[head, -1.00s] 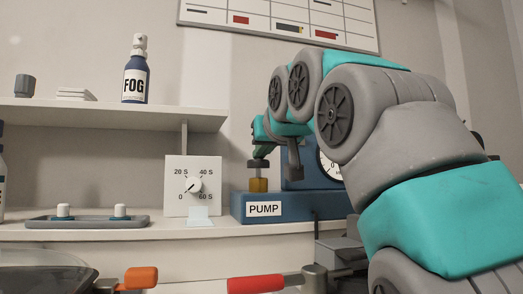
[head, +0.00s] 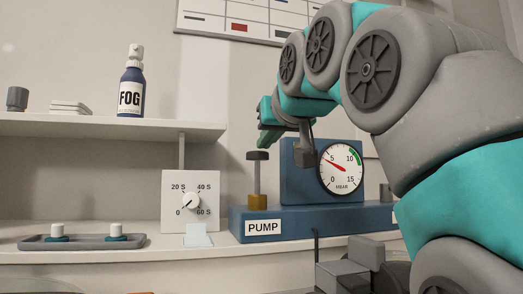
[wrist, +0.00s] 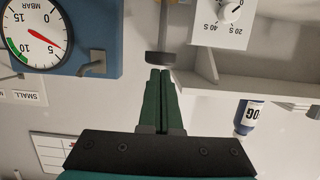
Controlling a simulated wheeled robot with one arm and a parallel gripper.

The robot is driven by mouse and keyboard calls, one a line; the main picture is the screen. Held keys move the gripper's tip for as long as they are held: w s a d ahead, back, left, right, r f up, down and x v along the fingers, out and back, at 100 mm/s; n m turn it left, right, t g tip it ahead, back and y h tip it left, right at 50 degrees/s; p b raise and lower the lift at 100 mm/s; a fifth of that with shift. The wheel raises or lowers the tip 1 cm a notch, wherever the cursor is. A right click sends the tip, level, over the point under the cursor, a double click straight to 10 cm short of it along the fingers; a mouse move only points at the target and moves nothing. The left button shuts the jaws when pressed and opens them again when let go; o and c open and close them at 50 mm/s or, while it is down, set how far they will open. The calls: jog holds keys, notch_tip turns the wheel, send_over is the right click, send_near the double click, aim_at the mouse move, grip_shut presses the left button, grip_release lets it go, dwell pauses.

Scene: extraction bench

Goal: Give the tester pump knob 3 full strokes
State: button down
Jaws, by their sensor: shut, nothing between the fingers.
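The pump knob (head: 258,156) is a dark flat cap on a thin rod above a brass collar (head: 257,201), on the blue base labelled PUMP (head: 300,224). It stands raised, with bare rod showing under it. My gripper (head: 263,141) is just above the knob, its green fingers shut and empty. In the wrist view the fingertips (wrist: 160,72) meet side by side, with the knob (wrist: 160,58) right in front of them; I cannot tell if they touch. The gauge (head: 342,168) needle points near 5 mbar.
A timer dial (head: 190,202) stands left of the pump, and a grey tray (head: 85,242) with two white-capped pieces lies further left. A FOG bottle (head: 131,85) stands on the shelf (head: 100,126) above. A grey block-like fixture (head: 345,275) is in front of the pump.

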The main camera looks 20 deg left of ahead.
jog(key=v, duration=0.6)
dwell(0.9)
